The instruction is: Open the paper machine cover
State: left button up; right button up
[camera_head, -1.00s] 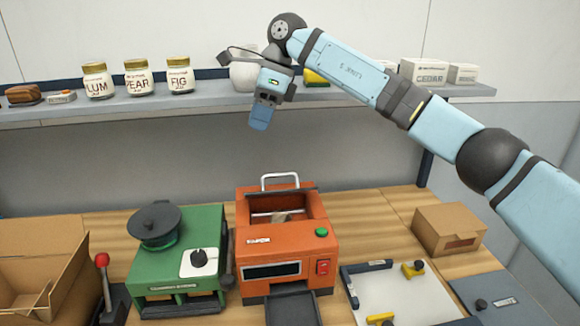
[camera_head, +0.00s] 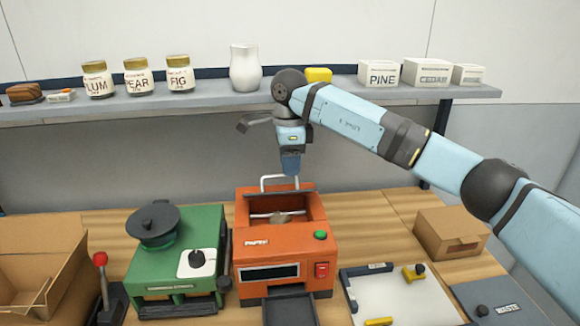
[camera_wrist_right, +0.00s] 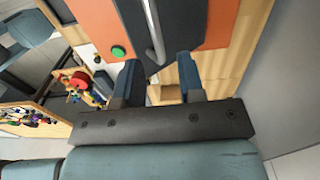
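The orange machine (camera_head: 257,230) stands mid-table, with a green button and a red switch at its right. A pale bar handle (camera_head: 266,182) rises at its top rear beside a thin dark edge of the cover. The opening in front of it shows a bar and a small brownish item. In the right wrist view, the handle (camera_wrist_right: 152,30) lies along a dark panel. My right gripper (camera_head: 290,168) points down just above the handle. Its two blue fingers (camera_wrist_right: 160,72) are apart, with the handle's near end close to the gap; contact cannot be told. My left gripper is not in view.
A green machine (camera_head: 178,255) with a black knob stands close at the left. A cardboard box (camera_head: 450,232) and a white board (camera_head: 405,298) are at the right. The shelf (camera_head: 200,105) with jars, a white vase and boxes runs behind my right arm.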

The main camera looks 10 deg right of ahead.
jog(key=shift+f, duration=0.9)
jog(key=shift+c, duration=0.5)
